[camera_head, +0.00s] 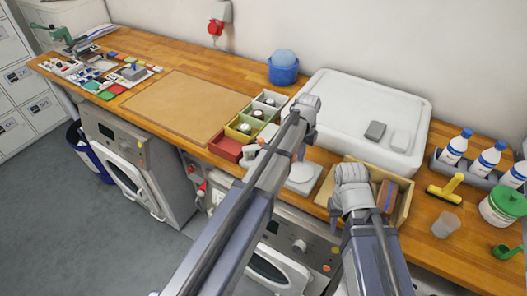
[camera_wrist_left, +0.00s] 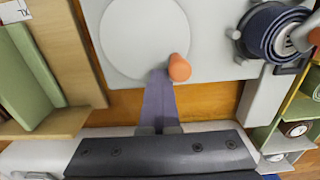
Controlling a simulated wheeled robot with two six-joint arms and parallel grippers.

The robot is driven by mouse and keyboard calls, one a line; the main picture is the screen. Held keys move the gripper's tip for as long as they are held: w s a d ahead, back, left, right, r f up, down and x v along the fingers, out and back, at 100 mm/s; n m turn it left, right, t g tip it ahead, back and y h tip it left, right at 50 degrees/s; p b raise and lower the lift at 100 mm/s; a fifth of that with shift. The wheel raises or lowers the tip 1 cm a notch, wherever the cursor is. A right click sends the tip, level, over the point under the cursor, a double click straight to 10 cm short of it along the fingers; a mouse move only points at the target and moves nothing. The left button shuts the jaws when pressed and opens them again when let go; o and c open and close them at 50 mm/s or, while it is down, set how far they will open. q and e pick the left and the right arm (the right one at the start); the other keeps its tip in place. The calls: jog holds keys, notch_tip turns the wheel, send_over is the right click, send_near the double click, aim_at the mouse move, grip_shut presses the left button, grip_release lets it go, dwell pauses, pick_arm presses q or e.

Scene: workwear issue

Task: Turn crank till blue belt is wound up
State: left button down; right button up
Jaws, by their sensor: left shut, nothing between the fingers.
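A pale round disc (camera_wrist_left: 145,38) with an upright orange knob (camera_wrist_left: 180,68) sits on a light grey plate (camera_wrist_left: 212,20) in the left wrist view. The dark blue rolled belt (camera_wrist_left: 268,32) lies to the right of the disc, partly cut off by the frame. In the head view the disc (camera_head: 301,172) is partly behind my left arm. My left gripper (camera_wrist_left: 160,74) is shut and empty, its fingertips just left of the knob; I cannot tell whether they touch it. It also shows in the head view (camera_head: 302,152). My right gripper is hidden behind its arm.
A wooden tray (camera_head: 405,204) stands right of the disc, with a white bin (camera_head: 413,90) behind. Small coloured boxes (camera_head: 226,147) stand on the left. Bottles (camera_head: 487,158), a yellow tool (camera_head: 446,187) and a green-lidded tub (camera_head: 503,206) are at the right. The brown mat (camera_head: 185,105) is clear.

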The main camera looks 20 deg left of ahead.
pick_arm(q)
jog(key=shift+s+a, duration=0.3)
jog(key=shift+a, duration=0.5)
jog(key=shift+s+a, duration=0.55)
jog(key=shift+a, duration=0.05)
jog(key=shift+s+a, duration=0.4)
jog(key=shift+s, duration=1.2)
jog(key=c, duration=0.7)
grip_release()
jog(key=shift+w, duration=0.1)
notch_tip(320, 180, up, 8)
jog(key=p, duration=0.8)
